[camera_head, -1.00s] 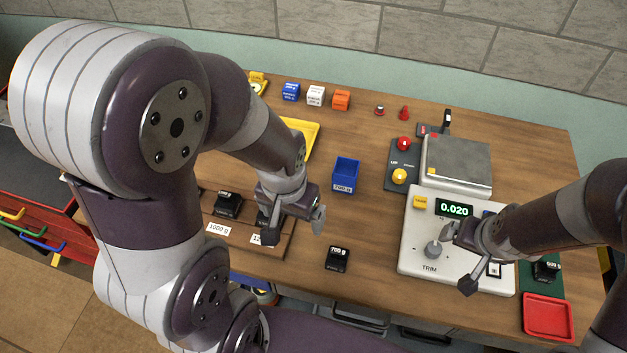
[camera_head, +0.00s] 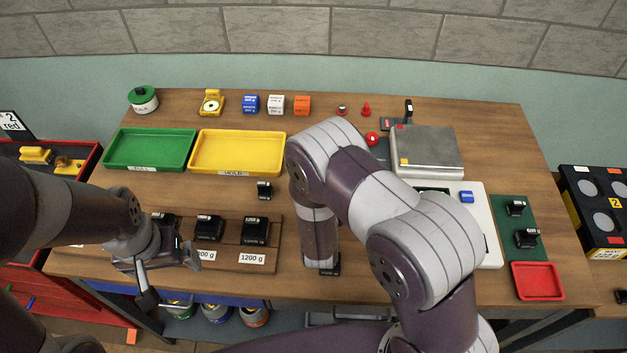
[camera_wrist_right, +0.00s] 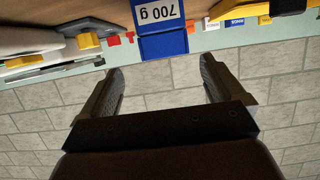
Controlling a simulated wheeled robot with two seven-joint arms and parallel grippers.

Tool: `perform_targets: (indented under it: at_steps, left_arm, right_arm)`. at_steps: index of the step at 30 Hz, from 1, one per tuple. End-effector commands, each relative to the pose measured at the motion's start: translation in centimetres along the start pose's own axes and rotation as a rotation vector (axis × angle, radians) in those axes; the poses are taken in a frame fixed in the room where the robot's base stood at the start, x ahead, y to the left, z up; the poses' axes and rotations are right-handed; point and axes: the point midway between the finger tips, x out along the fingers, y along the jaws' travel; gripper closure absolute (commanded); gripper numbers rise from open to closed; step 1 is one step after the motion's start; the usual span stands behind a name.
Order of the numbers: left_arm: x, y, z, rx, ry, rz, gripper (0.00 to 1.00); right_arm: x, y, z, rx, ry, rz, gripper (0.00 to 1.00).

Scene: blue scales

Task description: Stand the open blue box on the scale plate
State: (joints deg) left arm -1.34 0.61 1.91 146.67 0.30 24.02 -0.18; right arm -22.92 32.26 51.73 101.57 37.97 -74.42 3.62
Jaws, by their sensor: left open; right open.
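The open blue box (camera_wrist_right: 162,42) shows in the right wrist view, with a white "700 g" label on it. It lies just beyond my right gripper's fingertips and between them sideways. My right gripper (camera_wrist_right: 162,66) is open with nothing between its fingers. In the head view my right arm hides the box and that gripper. The grey scale plate (camera_head: 430,150) is bare at the right rear of the table. My left gripper (camera_head: 172,274) is open and empty, low at the left by the table's front, near the black weights.
A green tray (camera_head: 150,150) and a yellow tray (camera_head: 275,146) lie at the left. Black weights (camera_head: 255,230) stand on a wooden rack at the front. The white scale body (camera_head: 484,225), a green mat (camera_head: 508,266) and a red tray (camera_head: 537,281) are at the right.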

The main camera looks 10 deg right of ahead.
Motion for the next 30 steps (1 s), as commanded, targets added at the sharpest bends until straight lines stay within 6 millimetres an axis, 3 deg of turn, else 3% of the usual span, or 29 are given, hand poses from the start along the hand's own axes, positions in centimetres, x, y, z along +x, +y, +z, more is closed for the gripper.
perform_targets:
  at_steps: [3, 15, 18, 24, 30]
  left_arm:
    - [-0.9, 0.0, -0.1, 0.0, 0.0, 0.0, 0.05]
    - [-3.0, 0.0, -0.4, 0.0, 0.0, 0.0, 0.05]
    - [-3.1, 0.0, -0.4, 0.0, 0.0, 0.0, 0.05]
    - [-3.0, 0.0, -0.3, 0.0, 0.0, 0.0, 0.05]
    - [-3.0, 0.0, -0.3, 0.0, 0.0, 0.0, 0.05]
  right_arm:
    - [2.6, 0.1, -0.2, 0.001, -0.001, 0.002, 0.04]
    - [8.7, -0.5, -0.1, 0.001, -0.002, 0.0, 0.04]
    - [9.7, -0.5, 0.0, 0.0, -0.001, -0.001, 0.04]
    - [9.9, -0.6, 0.1, -0.001, -0.001, -0.002, 0.04]
    - [9.8, -0.6, 0.1, 0.0, -0.002, -0.002, 0.61]
